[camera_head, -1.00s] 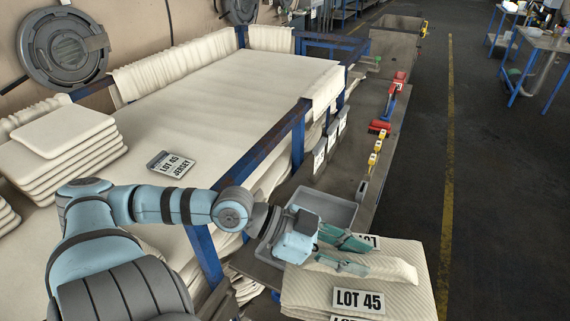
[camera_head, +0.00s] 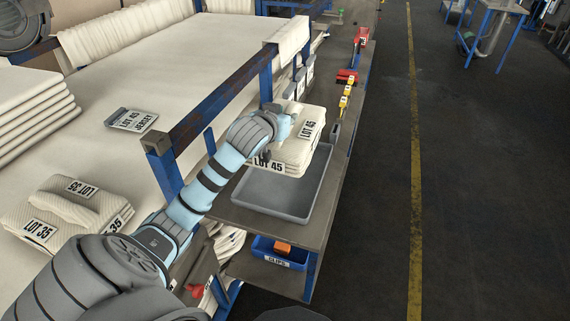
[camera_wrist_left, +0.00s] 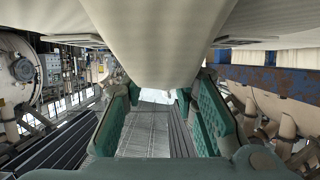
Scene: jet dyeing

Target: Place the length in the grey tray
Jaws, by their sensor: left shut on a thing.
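The length is a folded cream, ribbed cloth (camera_head: 308,112) with LOT 45 labels. My left gripper (camera_head: 287,127) is shut on it and carries it above the back part of the grey tray (camera_head: 268,193). In the left wrist view the pale cloth (camera_wrist_left: 155,40) fills the top middle, beyond the teal fingers (camera_wrist_left: 163,108). The fingertips are mostly hidden by the cloth and wrist in the head view. The front of the tray is bare; its back is hidden behind the length. My right gripper is not in view.
A blue rusty rail (camera_head: 225,100) runs left of the tray. A LOT 35 bundle (camera_head: 88,203) and a LOT 45 JERSEY card (camera_head: 131,119) lie on the large cream cloth. A blue CLIPS bin (camera_head: 264,246) sits below the bench. Red and yellow items (camera_head: 346,90) line the bench behind.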

